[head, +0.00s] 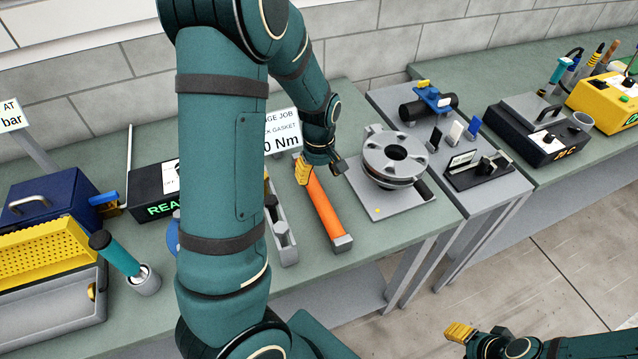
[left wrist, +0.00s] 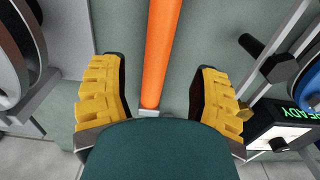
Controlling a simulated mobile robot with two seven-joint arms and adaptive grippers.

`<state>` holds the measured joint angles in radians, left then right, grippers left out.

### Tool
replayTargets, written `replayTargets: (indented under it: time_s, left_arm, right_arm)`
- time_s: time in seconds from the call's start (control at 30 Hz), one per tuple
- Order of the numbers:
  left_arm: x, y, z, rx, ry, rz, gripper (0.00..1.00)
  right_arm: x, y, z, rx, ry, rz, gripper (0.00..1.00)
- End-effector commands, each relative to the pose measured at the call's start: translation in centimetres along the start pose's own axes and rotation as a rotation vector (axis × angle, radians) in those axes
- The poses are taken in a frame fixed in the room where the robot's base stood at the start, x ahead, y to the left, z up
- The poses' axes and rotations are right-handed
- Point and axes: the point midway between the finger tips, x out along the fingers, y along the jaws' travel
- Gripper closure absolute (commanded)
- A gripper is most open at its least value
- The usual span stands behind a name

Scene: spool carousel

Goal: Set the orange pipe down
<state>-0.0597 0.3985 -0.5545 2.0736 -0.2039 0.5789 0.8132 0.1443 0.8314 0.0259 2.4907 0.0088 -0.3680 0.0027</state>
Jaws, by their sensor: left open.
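The orange pipe (head: 322,208) appears to lie on the green bench top, with a grey piece at its near end. My left gripper (head: 321,168) is over the pipe's far part in the head view and hides that end. In the left wrist view the pipe (left wrist: 162,50) runs between the two yellow fingers of the left gripper (left wrist: 160,95). The fingers are spread, with a clear gap on both sides of the pipe. My right gripper (head: 478,336) is at the bottom right, over the floor, away from the pipe; its opening is unclear.
A grey spool carousel (head: 395,150) on a light plate (head: 392,205) stands just right of the pipe. A narrow grey tray (head: 283,240) lies left of it, partly behind my arm. A sign (head: 283,133) stands behind. The bench's front edge is close to the pipe's near end.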

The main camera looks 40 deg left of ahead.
Motion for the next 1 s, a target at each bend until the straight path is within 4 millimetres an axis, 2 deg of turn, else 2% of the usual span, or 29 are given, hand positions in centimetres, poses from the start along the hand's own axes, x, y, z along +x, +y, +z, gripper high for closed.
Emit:
replayTargets:
  time_s: [0.1, 0.3, 1.0]
  left_arm:
    - [-1.8, 0.1, 0.0, 0.001, 0.001, 0.002, 0.38]
    - [-3.0, 0.0, 0.0, 0.001, 0.000, 0.000, 0.38]
    - [-3.0, 0.0, 0.0, 0.000, 0.000, -0.001, 0.38]
  right_arm:
    - [-0.4, -0.1, 0.0, 0.000, 0.000, -0.001, 0.53]
    - [-0.5, -0.1, 0.0, 0.000, 0.000, -0.001, 0.53]
    - [-0.5, -0.1, -0.1, 0.000, 0.000, -0.001, 0.53]
